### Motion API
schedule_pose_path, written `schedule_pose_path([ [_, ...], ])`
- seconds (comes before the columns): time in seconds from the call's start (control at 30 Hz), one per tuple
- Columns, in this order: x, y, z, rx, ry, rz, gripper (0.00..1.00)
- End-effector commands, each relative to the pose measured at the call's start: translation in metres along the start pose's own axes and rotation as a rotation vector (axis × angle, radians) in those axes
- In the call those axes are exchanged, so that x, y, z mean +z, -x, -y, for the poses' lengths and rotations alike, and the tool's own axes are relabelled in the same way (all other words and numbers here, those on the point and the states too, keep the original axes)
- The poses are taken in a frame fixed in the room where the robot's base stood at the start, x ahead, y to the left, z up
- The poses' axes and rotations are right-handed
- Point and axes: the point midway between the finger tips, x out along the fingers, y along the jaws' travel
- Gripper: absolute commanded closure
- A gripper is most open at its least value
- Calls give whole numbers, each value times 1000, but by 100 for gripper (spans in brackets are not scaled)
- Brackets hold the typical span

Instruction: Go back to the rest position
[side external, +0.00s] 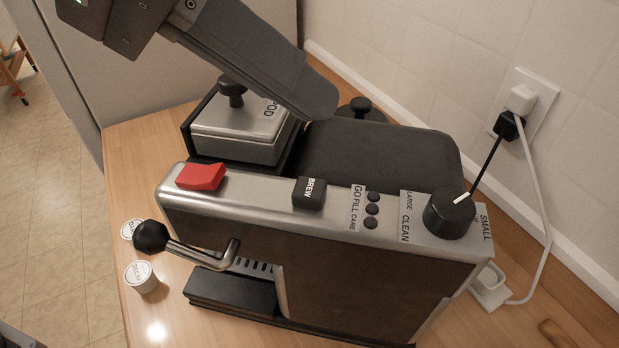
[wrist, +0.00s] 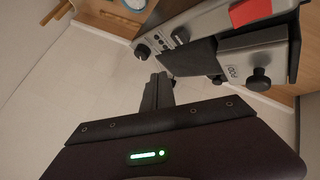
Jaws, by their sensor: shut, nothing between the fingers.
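My gripper (side external: 320,102) is at the top of the side view, its fingers together and empty, slanting down to the right. The fingertips appear over the back of a silver and black coffee machine (side external: 340,245), near its pod lid (side external: 235,140); the exact height gap is hard to tell. In the wrist view the shut fingers (wrist: 158,90) point up at the middle, with the machine (wrist: 200,30) and its pod lid (wrist: 245,65) at the upper right. The lid looks closed. The lever with a black ball (side external: 150,236) sticks out at the machine's front left.
The machine stands on a wooden counter (side external: 180,325). Two white pods (side external: 140,276) sit near its left edge. A red switch (side external: 201,176), brew button (side external: 309,193) and black knob (side external: 449,213) are on top. Plugs and a white cable (side external: 535,190) are at the right wall.

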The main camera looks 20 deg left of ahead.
Motion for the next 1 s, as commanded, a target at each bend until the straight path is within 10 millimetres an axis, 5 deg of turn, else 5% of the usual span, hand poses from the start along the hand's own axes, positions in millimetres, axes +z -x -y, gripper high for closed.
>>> schedule_pose_path([
  [0.73, 0, 4, 8, -15, 0, -6, 100],
  [0.87, 8, 43, 77, -153, 4, -47, 100],
  [1.0, 61, 103, 183, -398, 36, -67, 100],
])
